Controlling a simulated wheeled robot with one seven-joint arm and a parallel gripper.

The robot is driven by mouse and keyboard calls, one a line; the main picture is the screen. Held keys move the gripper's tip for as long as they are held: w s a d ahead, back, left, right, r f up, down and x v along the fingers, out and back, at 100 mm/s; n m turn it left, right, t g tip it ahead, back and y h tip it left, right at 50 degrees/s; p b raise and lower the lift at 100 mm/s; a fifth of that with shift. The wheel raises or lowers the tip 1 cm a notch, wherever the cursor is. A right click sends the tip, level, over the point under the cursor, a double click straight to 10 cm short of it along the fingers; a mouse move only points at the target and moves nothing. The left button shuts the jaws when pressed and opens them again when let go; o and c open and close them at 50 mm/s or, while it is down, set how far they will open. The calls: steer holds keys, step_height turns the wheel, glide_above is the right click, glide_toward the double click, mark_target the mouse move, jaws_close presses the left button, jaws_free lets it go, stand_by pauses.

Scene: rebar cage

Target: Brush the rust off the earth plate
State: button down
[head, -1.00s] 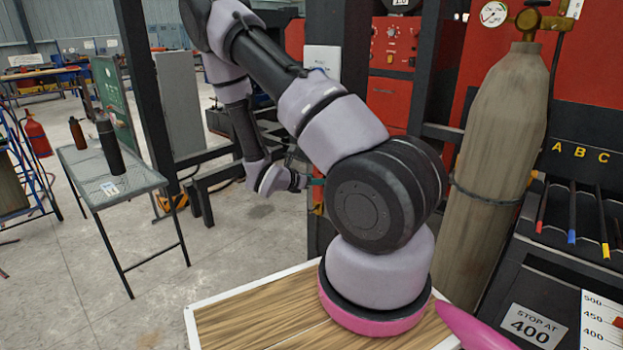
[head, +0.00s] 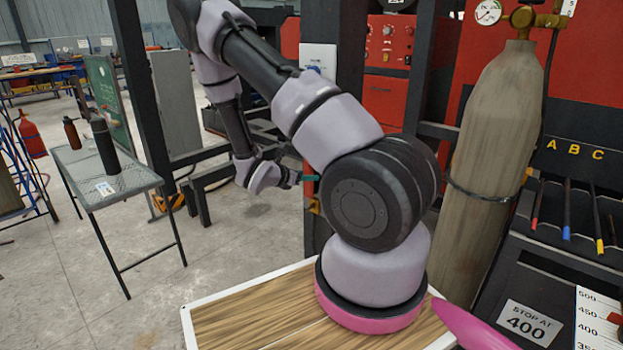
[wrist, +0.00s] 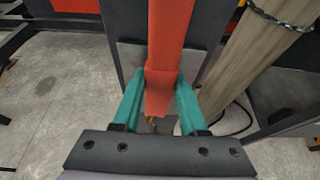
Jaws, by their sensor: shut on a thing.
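My gripper (wrist: 159,92) has teal fingers closed on the two sides of an orange-red handle (wrist: 166,50) in the wrist view. The handle runs away from the palm, and its far end and any bristles are out of sight. Behind it, a grey plate (wrist: 132,56) shows on a dark post; it may be the earth plate, but I cannot tell, and no rust is clear on it. In the head view my gripper (head: 309,179) is small and partly hidden beside the dark post, with a bit of orange below it.
A tall gas cylinder (head: 494,150) stands chained right of my arm. A mesh side table (head: 130,185) with two bottles is at the left. Red cabinets (head: 385,100) stand behind the dark frame. The concrete floor (head: 235,245) between is open.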

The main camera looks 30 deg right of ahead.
steer(key=shift+w+a, duration=0.25)
steer(key=shift+w, duration=0.75)
steer(key=shift+w+a, duration=0.25)
steer(key=shift+w, duration=0.7)
steer(key=s+a, duration=0.2)
steer(key=a, duration=0.3)
steer(key=shift+a, duration=0.35)
steer(key=shift+a, duration=0.15)
steer(key=shift+s+a, duration=0.3)
steer(key=shift+a, duration=0.35)
steer(key=shift+s+a, duration=0.25)
steer(key=shift+a, duration=0.35)
